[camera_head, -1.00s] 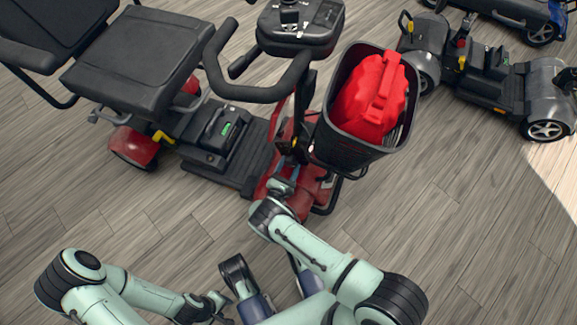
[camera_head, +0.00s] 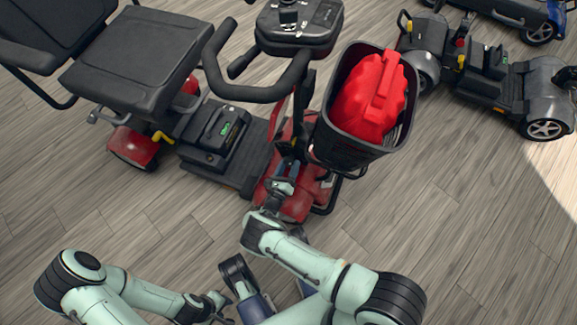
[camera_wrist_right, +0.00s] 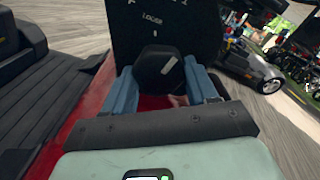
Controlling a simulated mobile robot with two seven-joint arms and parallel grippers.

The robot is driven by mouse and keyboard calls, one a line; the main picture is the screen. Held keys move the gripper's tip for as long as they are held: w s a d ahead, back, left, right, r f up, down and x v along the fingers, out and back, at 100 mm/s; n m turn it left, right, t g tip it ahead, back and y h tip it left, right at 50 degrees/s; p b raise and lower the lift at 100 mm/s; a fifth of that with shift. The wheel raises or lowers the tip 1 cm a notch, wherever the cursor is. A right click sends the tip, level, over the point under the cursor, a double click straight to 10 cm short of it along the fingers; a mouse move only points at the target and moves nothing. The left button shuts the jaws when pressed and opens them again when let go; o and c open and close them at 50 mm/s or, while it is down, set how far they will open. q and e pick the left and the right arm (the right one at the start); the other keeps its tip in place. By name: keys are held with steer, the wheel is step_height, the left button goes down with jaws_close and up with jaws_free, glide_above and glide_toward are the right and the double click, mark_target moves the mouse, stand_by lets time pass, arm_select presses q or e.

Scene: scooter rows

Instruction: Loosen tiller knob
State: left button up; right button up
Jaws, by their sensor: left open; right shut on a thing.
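The tiller knob (camera_wrist_right: 158,72) is a dark, faceted knob in the right wrist view, in front of a black plate (camera_wrist_right: 205,25) with white marks and lettering that seems to read "LOOSE". My right gripper (camera_wrist_right: 160,85) has its blue fingers on both sides of the knob and is shut on it. In the head view my right gripper (camera_head: 286,170) is at the tiller's lower part, above the red scooter's front (camera_head: 290,200); the knob is hard to make out there. My left gripper (camera_head: 218,299) is low at the left, open, away from the scooter.
A black basket (camera_head: 345,145) with a red container (camera_head: 372,95) hangs on the tiller, right of my right gripper. The handlebar (camera_head: 245,93) and seat (camera_head: 140,55) are to the left. A grey scooter (camera_head: 500,85) stands at upper right. The lower right floor is clear.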

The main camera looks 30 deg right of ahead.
steer(key=n, duration=0.4)
steer(key=shift+d+n, duration=0.1)
steer(key=shift+n, duration=0.2)
steer(key=shift+r+n, duration=0.1)
steer(key=shift+n, duration=1.9)
steer(key=o, duration=1.1)
steer(key=shift+c, duration=0.2)
